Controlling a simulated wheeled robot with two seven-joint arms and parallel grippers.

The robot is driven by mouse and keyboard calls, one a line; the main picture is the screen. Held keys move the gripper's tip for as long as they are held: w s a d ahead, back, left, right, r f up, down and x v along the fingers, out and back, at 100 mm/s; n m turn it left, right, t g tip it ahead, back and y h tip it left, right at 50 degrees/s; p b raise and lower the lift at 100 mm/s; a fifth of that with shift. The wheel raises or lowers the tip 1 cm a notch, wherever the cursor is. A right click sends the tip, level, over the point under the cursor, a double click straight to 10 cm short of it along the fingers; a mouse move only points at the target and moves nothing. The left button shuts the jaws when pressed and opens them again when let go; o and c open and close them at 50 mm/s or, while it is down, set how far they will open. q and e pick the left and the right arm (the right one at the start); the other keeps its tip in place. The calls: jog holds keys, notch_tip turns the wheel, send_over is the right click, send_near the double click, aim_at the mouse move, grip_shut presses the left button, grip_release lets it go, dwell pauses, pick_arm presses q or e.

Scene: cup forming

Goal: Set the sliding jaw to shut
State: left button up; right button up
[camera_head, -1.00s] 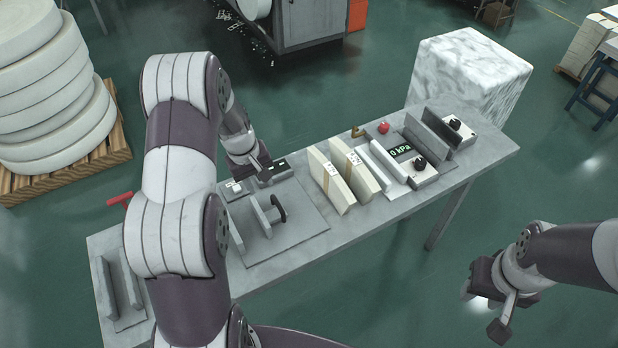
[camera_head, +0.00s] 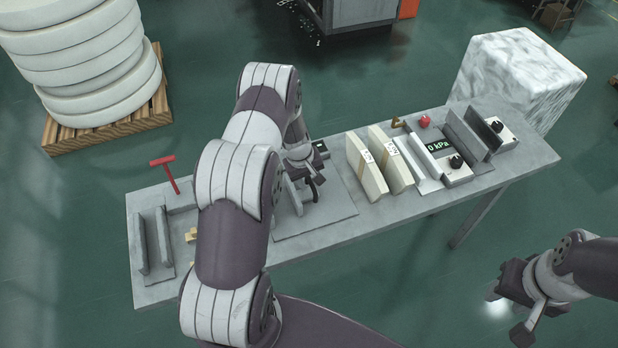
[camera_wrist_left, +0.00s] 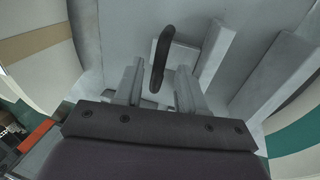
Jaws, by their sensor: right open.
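A grey fixture with upright jaw plates (camera_head: 293,197) and a black handle (camera_head: 316,187) stands on a flat base plate (camera_head: 330,212) mid-table. The gap between its plates is partly hidden by my left arm. My left gripper (camera_wrist_left: 158,72) is open, with its fingers on either side of the black handle (camera_wrist_left: 160,55) in the left wrist view; I see no clear contact. A grey upright plate (camera_wrist_left: 216,50) stands just right of the fingers there. My right gripper (camera_head: 508,312) is open and empty, off the table's near side.
Two cream curved blocks (camera_head: 366,172) stand right of the fixture. Beyond them is a press with a 0 kPa display (camera_head: 438,145) and red knob (camera_head: 425,121). Another plated fixture (camera_head: 145,245) and a red T-handle (camera_head: 163,161) are at the left end. Small wooden pieces (camera_head: 192,236) lie nearby.

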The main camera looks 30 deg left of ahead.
pick_arm(q)
jog(key=shift+w, duration=0.1)
grip_shut()
jog(key=shift+s+a+f, duration=0.15)
jog(key=shift+s+a, duration=0.05)
jog(key=s+a+b, duration=0.1)
jog(key=s+a, duration=0.1)
jog(key=s+a+b, duration=0.2)
jog(key=s, duration=0.1)
jog(key=shift+a, duration=0.15)
jog(key=shift+c, duration=0.9)
grip_release()
jog(key=shift+o, duration=0.9)
jog(key=shift+s+a, duration=0.1)
jog(key=shift+s, duration=0.15)
jog(key=shift+r, duration=0.25)
